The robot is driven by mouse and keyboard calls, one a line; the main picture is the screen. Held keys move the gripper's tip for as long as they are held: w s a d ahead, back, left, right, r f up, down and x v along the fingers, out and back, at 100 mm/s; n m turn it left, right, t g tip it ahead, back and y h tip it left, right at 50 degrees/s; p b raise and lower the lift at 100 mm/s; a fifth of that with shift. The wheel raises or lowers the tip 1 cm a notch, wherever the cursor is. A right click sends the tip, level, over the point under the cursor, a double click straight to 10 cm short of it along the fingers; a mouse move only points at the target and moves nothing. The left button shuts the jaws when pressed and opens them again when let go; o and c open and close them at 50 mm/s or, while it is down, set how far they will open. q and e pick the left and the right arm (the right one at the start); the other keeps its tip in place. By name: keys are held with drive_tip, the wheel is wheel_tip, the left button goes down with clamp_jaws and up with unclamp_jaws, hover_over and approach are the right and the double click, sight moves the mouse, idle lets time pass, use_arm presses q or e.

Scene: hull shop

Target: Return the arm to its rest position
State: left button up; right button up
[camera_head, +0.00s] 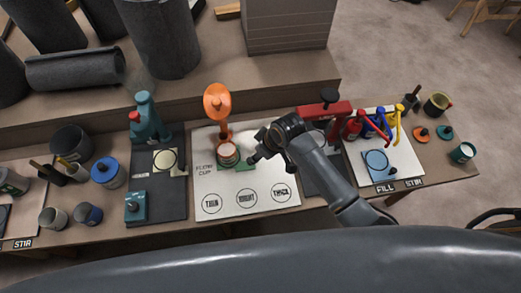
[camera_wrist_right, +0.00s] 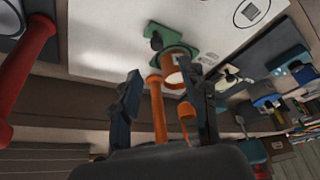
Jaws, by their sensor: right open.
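My right arm (camera_head: 325,172) reaches in from the lower right in the head view. Its gripper (camera_head: 256,152) hovers over the white mat (camera_head: 243,190), just right of the orange flow cup stand (camera_head: 219,105). In the wrist view the right gripper (camera_wrist_right: 165,92) is open, its two dark fingers apart. The orange stand (camera_wrist_right: 158,112) and an orange-rimmed cup (camera_wrist_right: 174,72) on a green base (camera_wrist_right: 180,50) appear between and beyond the fingers. I cannot see any object held. My left gripper is not in view.
A red device (camera_head: 325,108) stands right of the gripper, beside red, blue and yellow bottles (camera_head: 371,126). A teal device (camera_head: 145,118) stands left. A raised shelf (camera_head: 180,92) with dark rolls lies behind. The mat's front, with printed circles, is clear.

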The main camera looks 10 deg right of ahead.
drive_tip(key=shift+v, duration=0.85)
drive_tip(key=s+d+r+m+h, duration=0.2)
drive_tip(key=s+d+r+m, duration=0.15)
drive_tip(key=s+d, duration=0.55)
drive_tip(key=s+d+r+m+h, duration=0.1)
drive_tip(key=s+d+r+m, duration=0.4)
drive_tip(key=s, duration=0.7)
wheel_tip(320, 180, down, 28)
drive_tip(key=s+n+g, duration=0.1)
drive_tip(key=s, duration=0.1)
drive_tip(key=s+d+f, duration=0.1)
drive_tip(key=s+f, duration=0.6)
drive_tip(key=s, duration=0.1)
drive_tip(key=s+d+f+g, duration=0.1)
drive_tip(key=s+d+f, duration=0.1)
drive_tip(key=s+f, duration=0.6)
drive_tip(key=shift+s+d+f, duration=0.2)
drive_tip(key=shift+d+f, duration=0.05)
drive_tip(key=shift+d, duration=0.05)
